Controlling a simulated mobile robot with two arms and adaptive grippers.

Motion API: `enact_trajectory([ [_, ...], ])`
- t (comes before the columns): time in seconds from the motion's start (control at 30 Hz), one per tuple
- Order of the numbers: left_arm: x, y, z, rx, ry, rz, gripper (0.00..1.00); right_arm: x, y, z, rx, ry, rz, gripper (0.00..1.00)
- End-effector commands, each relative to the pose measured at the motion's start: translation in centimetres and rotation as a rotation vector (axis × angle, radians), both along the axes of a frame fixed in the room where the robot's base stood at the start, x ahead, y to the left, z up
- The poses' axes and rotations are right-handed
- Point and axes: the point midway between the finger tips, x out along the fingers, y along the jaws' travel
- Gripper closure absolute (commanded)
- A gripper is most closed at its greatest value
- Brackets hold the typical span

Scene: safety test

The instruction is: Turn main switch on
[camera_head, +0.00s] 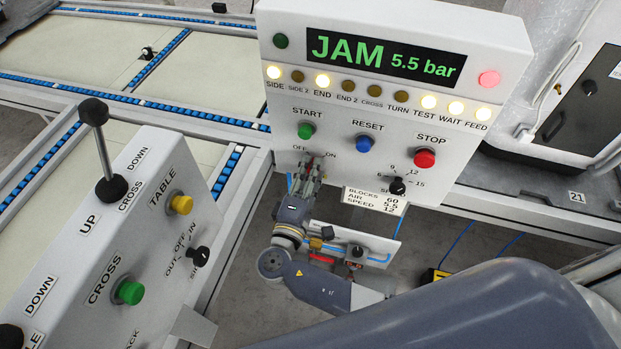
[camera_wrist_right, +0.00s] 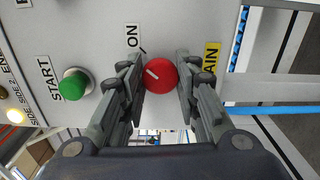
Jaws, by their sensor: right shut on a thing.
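The main switch is a round red knob (camera_wrist_right: 161,76) with a white pointer line, on the grey control panel (camera_head: 480,45). In the right wrist view the pointer line slants to the upper left, on the side of the ON label (camera_wrist_right: 132,36). My right gripper (camera_wrist_right: 160,82) has one finger on each side of the knob and is shut on it. In the head view my right gripper (camera_head: 314,165) is at the panel's lower left, between the OFF and ON labels, and hides the knob. My left gripper is not in view.
The panel display (camera_head: 385,55) reads JAM 5.5 bar. Green START (camera_head: 305,130), blue RESET (camera_head: 365,144) and red STOP (camera_head: 424,158) buttons sit above the gripper. A second control box (camera_head: 150,225) with a lever stands close at left. A conveyor (camera_head: 80,50) lies behind.

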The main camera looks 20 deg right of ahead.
Motion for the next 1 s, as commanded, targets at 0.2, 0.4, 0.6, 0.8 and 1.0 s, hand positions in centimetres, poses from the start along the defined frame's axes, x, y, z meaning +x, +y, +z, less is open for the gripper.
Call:
enact_trajectory([
  [0.2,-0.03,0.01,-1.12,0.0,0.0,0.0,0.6,-0.01,-0.01,-0.15,0.059,-0.038,-0.001,0.94],
  [0.4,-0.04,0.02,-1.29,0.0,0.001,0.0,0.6,0.01,-0.02,0.0,0.078,-0.052,-0.001,0.94],
  [0.6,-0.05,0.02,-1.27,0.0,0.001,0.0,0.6,0.0,-0.01,0.03,0.08,-0.053,-0.001,0.94],
  [0.8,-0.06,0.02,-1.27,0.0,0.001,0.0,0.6,0.01,0.0,0.03,0.079,-0.052,-0.001,0.61],
  [1.0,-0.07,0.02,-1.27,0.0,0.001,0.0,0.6,0.01,0.0,0.01,0.078,-0.052,0.0,0.49],
])
